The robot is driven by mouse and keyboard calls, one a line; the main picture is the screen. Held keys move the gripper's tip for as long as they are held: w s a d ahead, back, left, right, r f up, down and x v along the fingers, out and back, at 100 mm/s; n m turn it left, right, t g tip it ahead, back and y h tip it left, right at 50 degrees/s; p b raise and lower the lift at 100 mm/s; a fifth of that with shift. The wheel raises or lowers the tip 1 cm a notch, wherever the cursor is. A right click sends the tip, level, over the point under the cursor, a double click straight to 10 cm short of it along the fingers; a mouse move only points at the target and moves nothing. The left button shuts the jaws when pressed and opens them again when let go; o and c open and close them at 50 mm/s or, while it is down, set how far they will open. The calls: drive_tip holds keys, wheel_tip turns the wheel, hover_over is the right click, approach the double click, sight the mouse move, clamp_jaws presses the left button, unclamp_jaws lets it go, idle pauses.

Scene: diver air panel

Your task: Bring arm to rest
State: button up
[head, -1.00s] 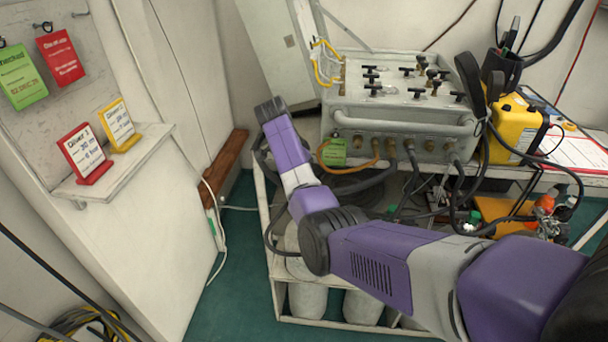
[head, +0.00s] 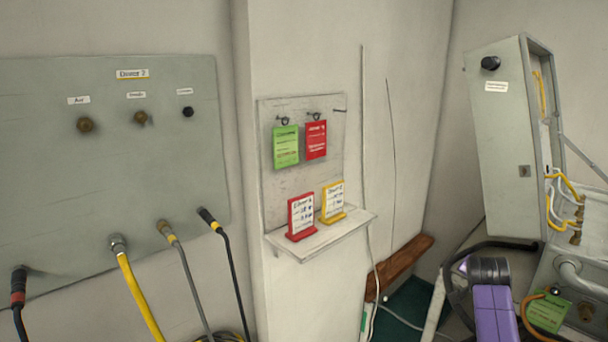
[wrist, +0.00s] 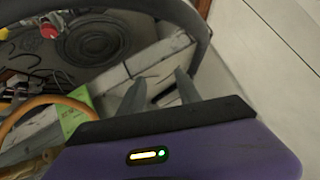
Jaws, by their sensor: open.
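My gripper (wrist: 158,88) shows in the wrist view with its two pale fingers apart and nothing between them. Beyond the fingers is a white frame or box edge (wrist: 150,58), and a green tag (wrist: 75,112) lies to their left. In the head view my purple arm (head: 492,312) rises at the lower right, in front of the grey air panel's side. The gripper's fingers cannot be made out in that view, and most of the arm is out of frame.
An orange hose (wrist: 30,104) and a thick dark hose (wrist: 120,8) curve close around my gripper. An open grey cabinet door (head: 505,150) stands above the arm. A small shelf (head: 325,232) holds red and yellow cards. A wall panel (head: 60,190) with hoses is at left.

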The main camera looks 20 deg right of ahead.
drive_tip(key=s+a+f+n+t+y, duration=0.1)
drive_tip(key=s+a+n+t, duration=0.25)
drive_tip(key=a, duration=0.55)
drive_tip(key=s+a+f+n+t, duration=0.1)
drive_tip(key=s+a+n+t, duration=0.3)
drive_tip(key=a, duration=0.5)
drive_tip(key=s+a+f+n+t+y, duration=0.1)
drive_tip(key=s+a+n+t, duration=0.3)
drive_tip(key=a, duration=0.6)
drive_tip(key=s+a+r+n+y, duration=0.1)
drive_tip(key=s+a+y, duration=0.1)
drive_tip(key=s+a, duration=0.4)
drive_tip(key=s+a+r+n+g+y, duration=0.1)
drive_tip(key=s+a, duration=0.5)
drive_tip(key=s, duration=0.8)
drive_tip(key=s+a+r+n+g+y, duration=0.1)
drive_tip(key=s+a+r+n+y, duration=0.1)
drive_tip(key=s+a, duration=0.5)
drive_tip(key=s+y, duration=0.1)
drive_tip(key=s, duration=0.2)
drive_tip(key=shift+s+r+y, duration=0.15)
drive_tip(key=shift+s+y, duration=0.05)
drive_tip(key=shift+y, duration=0.1)
